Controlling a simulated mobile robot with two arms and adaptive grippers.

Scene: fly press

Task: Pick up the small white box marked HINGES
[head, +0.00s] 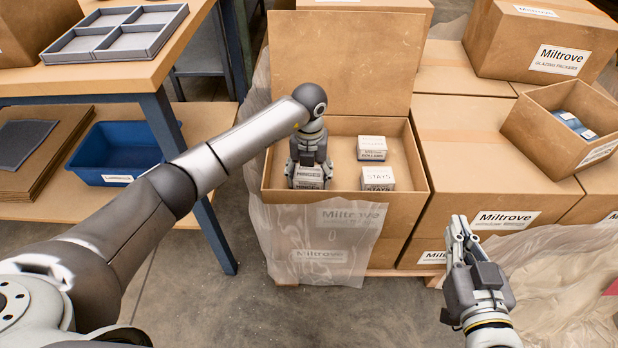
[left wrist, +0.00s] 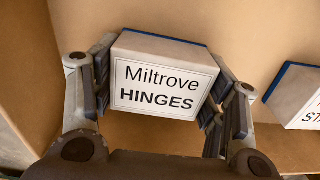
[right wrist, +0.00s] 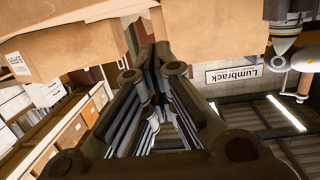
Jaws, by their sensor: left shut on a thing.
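The small white HINGES box (head: 309,173) is in the left part of the open carton (head: 412,203). Its printed face, reading Miltrove HINGES, shows plainly in the left wrist view (left wrist: 165,82). My left gripper (head: 310,160) points down into the carton. Its fingers are on two opposite sides of the box, shut on it. I cannot tell whether the box touches the carton floor. My right gripper (head: 460,228) is outside the carton at the lower right, empty, with its fingertips together; it also shows in the right wrist view (right wrist: 152,55).
In the same carton stand a STAYS box (head: 378,178) and another white box (head: 371,148), right of my left gripper. A clear plastic sheet (head: 330,245) hangs over the carton's front. More cartons (head: 470,150) stand to the right. A workbench (head: 160,78) with a blue bin (head: 120,150) is left.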

